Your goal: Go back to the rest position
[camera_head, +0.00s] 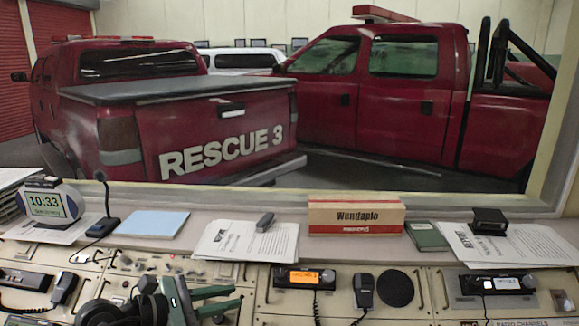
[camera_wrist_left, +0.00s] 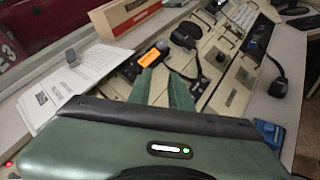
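My left gripper (camera_head: 234,297) is low in the head view, left of centre, over the console panel (camera_head: 252,310). Its two green fingers point right and stand apart with a gap between them. In the left wrist view the same fingers (camera_wrist_left: 166,72) reach over the console and hold nothing. A radio with an orange label (camera_head: 305,278) lies just right of the fingertips in the head view. My right gripper is in neither view.
A black headset (camera_head: 120,310) lies left of my gripper. A handset (camera_head: 363,290) and round speaker (camera_head: 396,288) are to the right. The ledge behind holds papers (camera_head: 245,243), a red-and-cream box (camera_head: 355,215), a green notebook (camera_head: 427,236) and a clock (camera_head: 45,204). Red trucks stand beyond the window.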

